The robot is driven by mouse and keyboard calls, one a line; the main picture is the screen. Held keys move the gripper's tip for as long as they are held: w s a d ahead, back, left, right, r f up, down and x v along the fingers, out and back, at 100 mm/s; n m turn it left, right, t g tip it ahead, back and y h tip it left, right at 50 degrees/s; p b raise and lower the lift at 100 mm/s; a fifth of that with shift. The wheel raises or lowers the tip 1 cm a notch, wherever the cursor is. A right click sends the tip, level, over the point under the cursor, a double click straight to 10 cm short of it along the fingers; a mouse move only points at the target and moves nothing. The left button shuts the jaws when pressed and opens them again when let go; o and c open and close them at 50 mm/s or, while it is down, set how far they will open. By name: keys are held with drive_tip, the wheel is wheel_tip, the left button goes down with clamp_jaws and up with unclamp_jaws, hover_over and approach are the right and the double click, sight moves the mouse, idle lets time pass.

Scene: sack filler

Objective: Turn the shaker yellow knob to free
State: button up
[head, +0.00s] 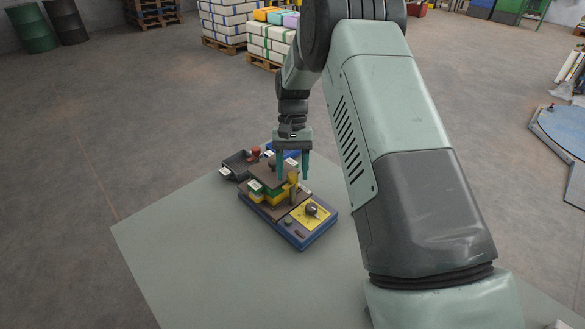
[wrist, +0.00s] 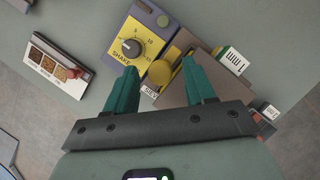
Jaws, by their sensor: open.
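The small machine stands on the grey-green table, with a blue base (head: 304,243). In the wrist view a round mustard-yellow knob (wrist: 160,72) shows between my fingertips, beside a label that is only partly readable. My gripper (head: 293,177) points down over the machine. Its two teal fingers are apart, one on each side of the knob in the wrist view (wrist: 160,70); I cannot tell whether they touch it. A black dial (wrist: 131,48) marked SHAKE sits on a yellow panel.
A white panel with grain pictures and a red lever (wrist: 76,73) lies left in the wrist view. A dark tray (head: 238,165) stands at the machine's far left. White-labelled blocks (wrist: 232,60) are close to my right finger. The table's near part (head: 220,270) is clear.

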drive_tip(key=shift+r, duration=0.1)
drive_tip(key=v, duration=1)
drive_tip(key=shift+w+r, duration=0.2)
drive_tip(key=shift+r, duration=0.05)
drive_tip(key=s+d+r+t, duration=0.35)
drive_tip(key=s+r, duration=0.35)
drive_tip(key=r, duration=0.3)
drive_tip(key=s+d+r+t, duration=0.2)
drive_tip(key=s+d+r, duration=0.2)
drive_tip(key=s+r, duration=0.45)
drive_tip(key=s+d+t, duration=0.2)
drive_tip(key=s, duration=0.7)
drive_tip(key=s+d+r+t, duration=0.1)
drive_tip(key=s+d+t, duration=0.1)
drive_tip(key=s, duration=0.7)
drive_tip(key=shift+s+d, duration=0.2)
drive_tip(key=shift+d, duration=0.1)
